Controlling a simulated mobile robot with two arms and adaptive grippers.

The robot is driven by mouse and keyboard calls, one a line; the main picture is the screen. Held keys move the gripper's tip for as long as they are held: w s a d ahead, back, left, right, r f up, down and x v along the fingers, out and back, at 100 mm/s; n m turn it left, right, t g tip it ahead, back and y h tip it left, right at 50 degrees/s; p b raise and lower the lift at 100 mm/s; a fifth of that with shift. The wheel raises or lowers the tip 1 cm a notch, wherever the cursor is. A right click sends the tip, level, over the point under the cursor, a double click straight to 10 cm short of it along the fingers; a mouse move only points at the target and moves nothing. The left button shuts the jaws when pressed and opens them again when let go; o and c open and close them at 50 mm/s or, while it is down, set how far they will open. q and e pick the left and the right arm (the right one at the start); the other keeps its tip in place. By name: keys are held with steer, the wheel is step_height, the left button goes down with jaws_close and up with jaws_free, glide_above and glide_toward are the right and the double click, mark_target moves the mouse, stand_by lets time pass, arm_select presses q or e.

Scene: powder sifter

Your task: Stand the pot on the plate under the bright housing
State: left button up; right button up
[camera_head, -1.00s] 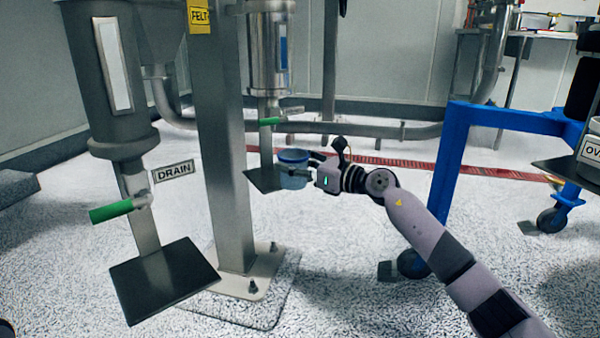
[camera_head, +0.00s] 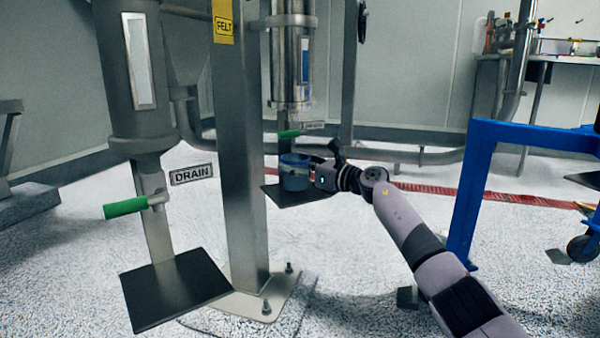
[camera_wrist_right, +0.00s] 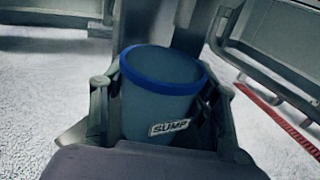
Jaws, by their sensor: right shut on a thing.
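The pot (camera_head: 295,173) is a blue-grey cup with a brighter blue rim. It looks upright and reads SUMP on its side in the right wrist view (camera_wrist_right: 158,105). My right gripper (camera_head: 308,179) is shut on the pot from the right, with a finger on each side of it. The pot is over the dark plate (camera_head: 277,197) under the bright housing (camera_head: 291,65), a shiny steel cylinder behind the post. I cannot tell whether the pot's base touches the plate. My left gripper is not in view.
A steel post (camera_head: 240,150) with a FELT label stands left of the pot. A matte grey housing (camera_head: 130,80) has its own dark plate (camera_head: 176,290) and green handle (camera_head: 125,208). Another green handle (camera_head: 289,134) is just above the pot. A blue frame (camera_head: 468,195) stands right.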

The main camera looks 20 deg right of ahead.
steer(key=shift+w, duration=0.2)
steer(key=shift+f, duration=0.55)
stand_by(0.3)
steer(key=o, duration=1.2)
